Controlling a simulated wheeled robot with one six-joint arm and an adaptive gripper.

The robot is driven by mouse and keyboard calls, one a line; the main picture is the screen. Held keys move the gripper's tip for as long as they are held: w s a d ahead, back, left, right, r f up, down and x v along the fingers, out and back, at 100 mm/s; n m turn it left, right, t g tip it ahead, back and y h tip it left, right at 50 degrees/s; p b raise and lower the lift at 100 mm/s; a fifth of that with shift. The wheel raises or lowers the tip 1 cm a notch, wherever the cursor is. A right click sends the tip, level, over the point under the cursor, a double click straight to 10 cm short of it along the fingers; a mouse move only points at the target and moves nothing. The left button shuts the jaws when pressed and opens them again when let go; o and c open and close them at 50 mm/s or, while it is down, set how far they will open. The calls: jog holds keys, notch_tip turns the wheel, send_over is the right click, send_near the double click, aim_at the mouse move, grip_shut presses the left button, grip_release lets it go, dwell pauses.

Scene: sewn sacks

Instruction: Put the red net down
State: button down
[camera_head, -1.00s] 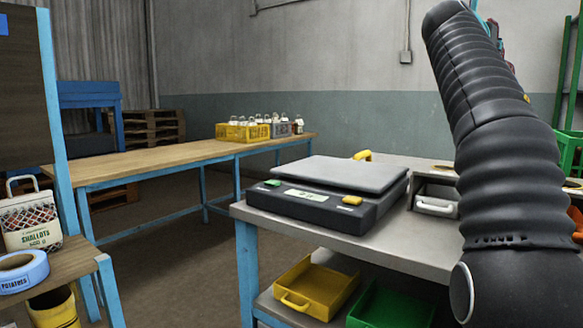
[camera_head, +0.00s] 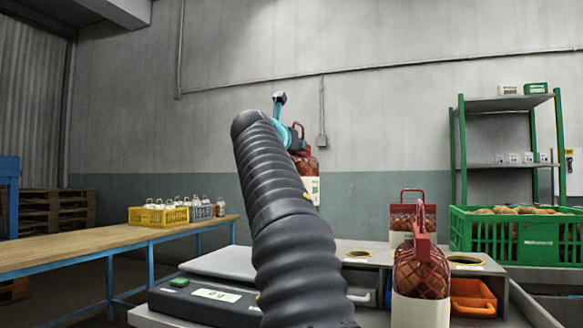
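A red net (camera_head: 306,168) with a red handle and a pale label hangs high against the grey wall, right beside the end of my arm. My gripper (camera_head: 297,132), teal and dark, is at the net's handle and appears shut on it; my arm hides part of both. The net is well above the table surface. Two similar red nets stand upright at the right: a near one (camera_head: 421,268) with a white lower band, and one behind it (camera_head: 408,214).
A scale (camera_head: 205,300) lies on the grey table left of my arm. A green crate (camera_head: 515,235) of brown produce and an orange bin (camera_head: 472,298) are at right. A wooden bench (camera_head: 90,243) at left carries a yellow crate (camera_head: 158,216) and has free room.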

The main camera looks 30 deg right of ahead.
jog(key=w+a+f, duration=0.5)
jog(key=a+f, duration=0.4)
jog(key=f, duration=0.1)
jog(key=shift+a, duration=0.15)
dwell(0.4)
jog(key=c, duration=1.5)
grip_release()
jog(key=shift+f, duration=0.25)
jog(key=o, duration=0.4)
jog(key=shift+o, duration=0.2)
jog(key=shift+r, duration=0.15)
jog(key=b+v, duration=0.1)
jog(key=v, duration=1.1)
jog(key=shift+s, duration=0.1)
